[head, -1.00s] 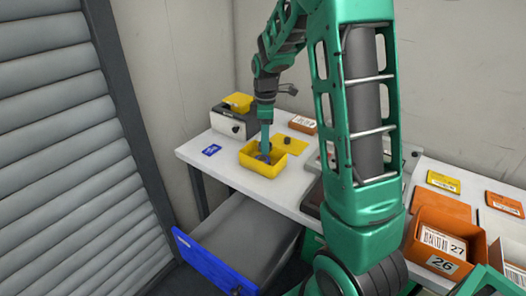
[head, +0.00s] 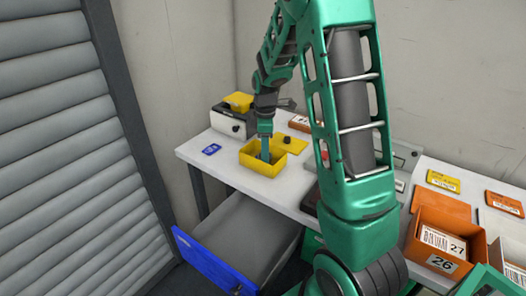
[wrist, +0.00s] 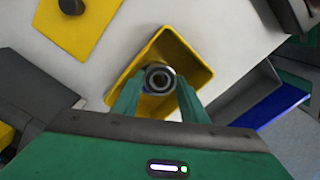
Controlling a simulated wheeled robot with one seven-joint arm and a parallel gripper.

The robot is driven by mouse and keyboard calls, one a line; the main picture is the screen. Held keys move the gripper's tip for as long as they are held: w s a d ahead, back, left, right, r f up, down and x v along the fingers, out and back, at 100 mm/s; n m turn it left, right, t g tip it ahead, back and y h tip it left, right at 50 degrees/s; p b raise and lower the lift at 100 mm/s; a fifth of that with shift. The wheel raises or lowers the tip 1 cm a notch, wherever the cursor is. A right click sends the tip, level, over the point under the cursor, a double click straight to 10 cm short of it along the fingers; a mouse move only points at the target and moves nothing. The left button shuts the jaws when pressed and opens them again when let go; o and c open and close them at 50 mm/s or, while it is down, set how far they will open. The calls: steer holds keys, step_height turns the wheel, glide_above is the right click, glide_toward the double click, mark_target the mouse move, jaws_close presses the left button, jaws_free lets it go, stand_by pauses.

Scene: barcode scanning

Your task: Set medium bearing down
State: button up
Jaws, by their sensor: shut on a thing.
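The yellow bin (wrist: 203,50) lies around and below the bearing in the wrist view. In the head view, my gripper (head: 265,156) points straight down with its fingertips inside the opening of the yellow bin (head: 262,180). The bearing is hard to make out there, and I cannot tell whether it touches the bin floor.
A flat yellow sheet (head: 291,146) with a small dark round piece on it lies behind the bin. A blue-fronted drawer (head: 212,262) stands open below. Orange bins (head: 436,241) stand at right.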

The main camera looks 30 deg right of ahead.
steer(key=shift+f, duration=0.15)
steer(key=o, duration=0.8)
steer(key=shift+o, duration=0.2)
step_height(320, 180, up, 13)
steer(key=s+a+f+m, duration=0.1)
steer(key=s+m, duration=1.6)
steer(key=s, duration=1.5)
steer(key=shift+s+a+f+m, duration=0.3)
steer(key=shift+s+f, duration=0.05)
